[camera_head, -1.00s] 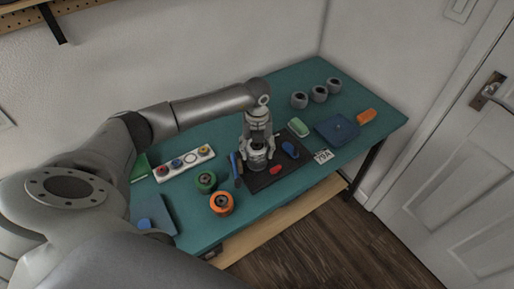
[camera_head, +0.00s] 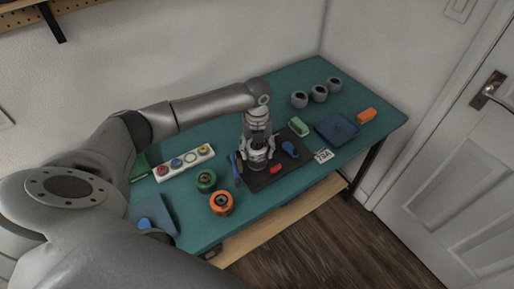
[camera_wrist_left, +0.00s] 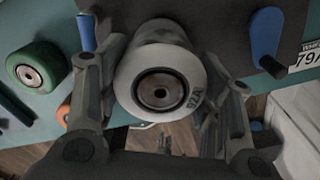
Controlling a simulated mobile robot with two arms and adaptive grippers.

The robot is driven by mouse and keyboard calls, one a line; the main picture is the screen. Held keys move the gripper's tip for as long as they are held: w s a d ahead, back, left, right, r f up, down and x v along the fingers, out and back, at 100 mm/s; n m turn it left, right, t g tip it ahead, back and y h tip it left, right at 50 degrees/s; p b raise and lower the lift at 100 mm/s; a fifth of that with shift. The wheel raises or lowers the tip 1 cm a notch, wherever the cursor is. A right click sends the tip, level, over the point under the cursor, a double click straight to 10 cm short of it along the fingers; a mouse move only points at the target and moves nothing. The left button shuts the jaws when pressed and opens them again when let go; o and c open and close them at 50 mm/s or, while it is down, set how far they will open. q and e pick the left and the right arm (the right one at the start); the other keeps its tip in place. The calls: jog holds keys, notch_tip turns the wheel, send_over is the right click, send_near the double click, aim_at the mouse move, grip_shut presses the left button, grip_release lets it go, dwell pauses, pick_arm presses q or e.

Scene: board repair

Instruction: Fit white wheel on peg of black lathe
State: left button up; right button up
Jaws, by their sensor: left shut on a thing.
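The white wheel (camera_wrist_left: 150,60) has a dark round hub and sits between the two fingers of my left gripper (camera_head: 257,160). In the left wrist view the left gripper (camera_wrist_left: 165,100) is shut on the wheel, one finger on each side. In the head view the gripper hides most of the wheel. The gripper points down over a dark board (camera_head: 262,184), the only likely black lathe; the board also shows in the left wrist view (camera_wrist_left: 220,25). No peg can be made out, and I cannot tell whether the wheel touches the board. My right gripper is not in view.
A blue piece (camera_head: 290,149) and a red piece (camera_head: 275,169) lie on the board. Green (camera_head: 206,181) and orange (camera_head: 221,203) wheels stand to its left. A white strip (camera_head: 163,172) with coloured rounds lies behind. Grey rings (camera_head: 319,93) stand far right.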

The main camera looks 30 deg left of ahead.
pick_arm(q)
jog(key=shift+f+b, duration=0.65)
jog(key=shift+f, duration=0.15)
jog(key=shift+f, duration=0.1)
dwell(0.5)
jog(key=shift+f+b, duration=0.55)
jog(key=shift+f, duration=0.15)
jog(key=shift+f, duration=0.25)
dwell(1.1)
jog(key=o, duration=1.2)
jog(key=shift+w+f, duration=0.1)
jog(key=shift+c, duration=0.2)
jog(key=shift+s+a, duration=0.15)
jog(key=shift+s, duration=0.05)
jog(key=shift+c, duration=0.4)
